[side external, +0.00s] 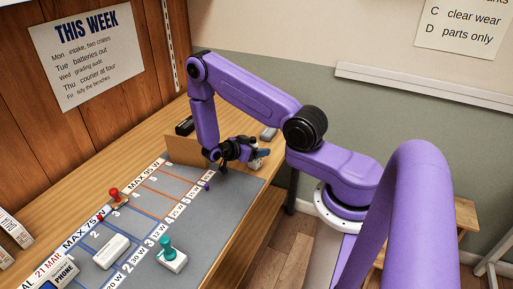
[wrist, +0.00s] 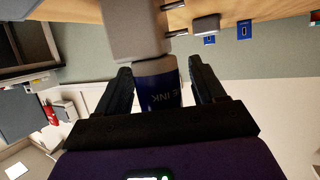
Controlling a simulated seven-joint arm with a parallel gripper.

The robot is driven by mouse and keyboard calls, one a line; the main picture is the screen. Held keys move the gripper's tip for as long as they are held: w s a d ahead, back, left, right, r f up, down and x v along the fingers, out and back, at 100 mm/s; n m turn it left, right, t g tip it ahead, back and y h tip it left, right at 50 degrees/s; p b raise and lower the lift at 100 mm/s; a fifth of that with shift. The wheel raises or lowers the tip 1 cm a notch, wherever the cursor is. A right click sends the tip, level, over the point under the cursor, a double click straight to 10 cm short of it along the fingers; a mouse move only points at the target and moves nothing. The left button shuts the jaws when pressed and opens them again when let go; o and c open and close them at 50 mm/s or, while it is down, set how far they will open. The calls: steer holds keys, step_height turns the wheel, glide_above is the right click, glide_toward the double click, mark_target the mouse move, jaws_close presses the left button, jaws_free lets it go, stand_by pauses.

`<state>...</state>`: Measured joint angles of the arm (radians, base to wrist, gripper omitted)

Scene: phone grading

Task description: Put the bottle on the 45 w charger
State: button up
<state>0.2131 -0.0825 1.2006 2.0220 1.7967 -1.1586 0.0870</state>
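The bottle (wrist: 158,90), with a dark blue label reading "INK", stands between the two black fingers of my gripper (wrist: 160,85) in the wrist view. Narrow gaps show beside the bottle, so the fingers look open around it. A large grey block (wrist: 135,30) with two metal prongs, which looks like a charger, adjoins the bottle's pale end; whether they touch is unclear. In the side view my gripper (side external: 240,150) is low at the table's far end, with a small white and blue shape (side external: 258,158) beside it. No wattage is readable on the block.
A smaller grey block (wrist: 206,24) lies near the table edge with blue tags. A brown cardboard panel (side external: 185,151) stands near my gripper.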

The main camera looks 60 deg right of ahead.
steer(key=shift+a+r, duration=0.15)
steer(key=shift+r, duration=0.05)
steer(key=v, duration=1.1)
steer(key=shift+w+a+r, duration=0.15)
steer(key=shift+w+a, duration=0.05)
steer(key=shift+a, duration=0.05)
